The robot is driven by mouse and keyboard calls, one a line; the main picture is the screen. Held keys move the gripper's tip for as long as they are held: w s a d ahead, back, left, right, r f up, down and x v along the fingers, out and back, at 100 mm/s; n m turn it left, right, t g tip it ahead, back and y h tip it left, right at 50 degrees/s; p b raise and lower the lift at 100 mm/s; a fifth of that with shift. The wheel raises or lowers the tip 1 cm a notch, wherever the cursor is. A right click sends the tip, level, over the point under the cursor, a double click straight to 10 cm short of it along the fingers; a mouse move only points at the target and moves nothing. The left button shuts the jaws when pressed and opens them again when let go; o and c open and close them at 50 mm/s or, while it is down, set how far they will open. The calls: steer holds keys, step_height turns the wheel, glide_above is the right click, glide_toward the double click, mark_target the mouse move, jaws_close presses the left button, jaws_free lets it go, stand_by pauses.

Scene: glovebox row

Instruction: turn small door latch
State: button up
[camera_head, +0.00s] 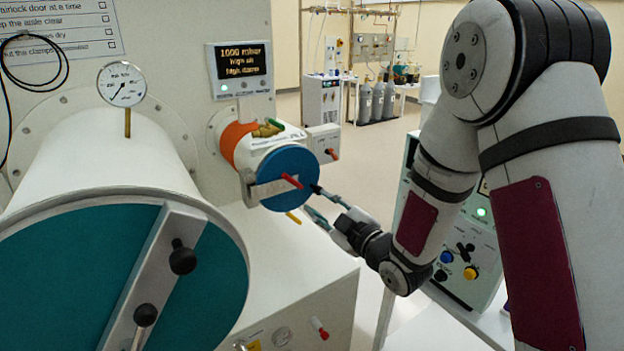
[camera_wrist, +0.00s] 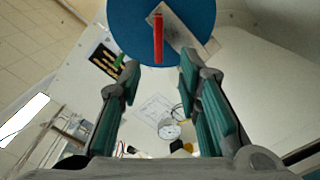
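The small door (camera_head: 293,160) is a blue disc on the end of the small airlock tube, with a pale bar (camera_head: 268,189) across it. Its latch is a short red lever (camera_head: 292,181) on the bar. My gripper (camera_head: 313,200) is just right of the door, fingers pointing toward it. In the wrist view my gripper (camera_wrist: 160,70) is open and empty, its green-padded fingers well apart. There the red latch (camera_wrist: 158,38) stands in line with the gap, just past the fingertips, over the blue door (camera_wrist: 125,22). I see no contact with the latch.
The large airlock with a teal door (camera_head: 60,270) and black-knobbed clamp bar (camera_head: 150,275) fills the lower left. A gauge (camera_head: 121,84) stands on it. A display (camera_head: 240,70) hangs above the small tube. A control cabinet (camera_head: 470,240) stands right, behind my arm.

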mark_target(295, 183)
steer(key=x, duration=1.3)
steer(key=shift+w+a+p, duration=0.2)
steer(key=shift+w+p, duration=0.1)
jaws_close()
